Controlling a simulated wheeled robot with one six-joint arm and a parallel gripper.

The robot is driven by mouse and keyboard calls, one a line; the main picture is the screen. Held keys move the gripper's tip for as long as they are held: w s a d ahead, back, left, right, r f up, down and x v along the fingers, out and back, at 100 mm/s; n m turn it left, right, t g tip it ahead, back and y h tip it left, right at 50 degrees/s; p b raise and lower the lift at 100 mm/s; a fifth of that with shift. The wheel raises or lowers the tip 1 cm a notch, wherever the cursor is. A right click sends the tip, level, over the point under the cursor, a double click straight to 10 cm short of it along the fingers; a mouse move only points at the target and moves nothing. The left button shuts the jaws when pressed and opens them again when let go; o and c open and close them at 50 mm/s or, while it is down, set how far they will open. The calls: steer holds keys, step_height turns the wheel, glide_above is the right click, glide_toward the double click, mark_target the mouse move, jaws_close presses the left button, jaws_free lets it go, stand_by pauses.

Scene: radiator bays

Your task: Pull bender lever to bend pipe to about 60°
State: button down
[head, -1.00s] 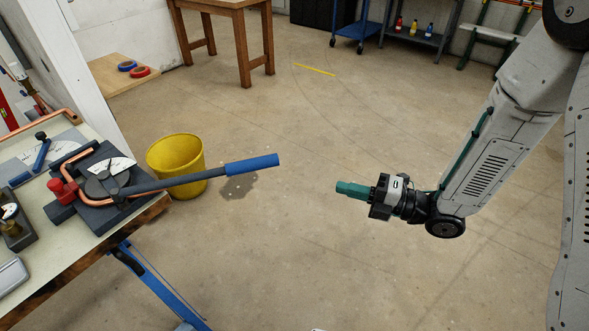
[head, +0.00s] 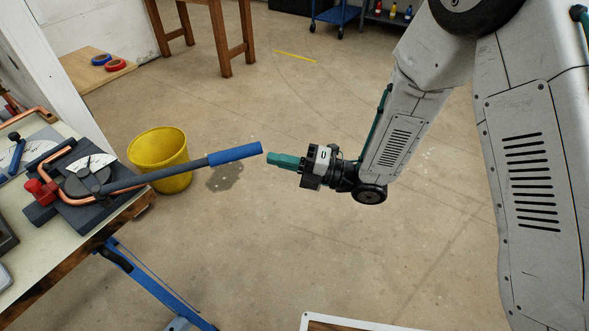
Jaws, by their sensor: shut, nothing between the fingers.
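The pipe bender (head: 84,181) sits on the bench at the left, with a white angle scale on its top. Its long lever (head: 150,178) sticks out to the right past the bench edge and ends in a blue grip (head: 235,154). A copper pipe (head: 62,164) runs through the bender beside a red block; its exact bend angle is hard to read. My gripper (head: 270,158), with teal fingers, is shut and empty. Its tips point left, just right of the blue grip's end in the picture; whether they touch it I cannot tell.
The bench (head: 45,246) has a blue folding leg frame. A yellow bucket (head: 160,158) stands on the floor behind the lever. A wooden table (head: 205,22) and blue cart are at the back. A white-edged board shows at the bottom. The middle floor is clear.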

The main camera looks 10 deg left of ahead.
steer(key=shift+w+a, duration=0.3)
steer(key=shift+w, duration=0.05)
steer(key=shift+w, duration=0.1)
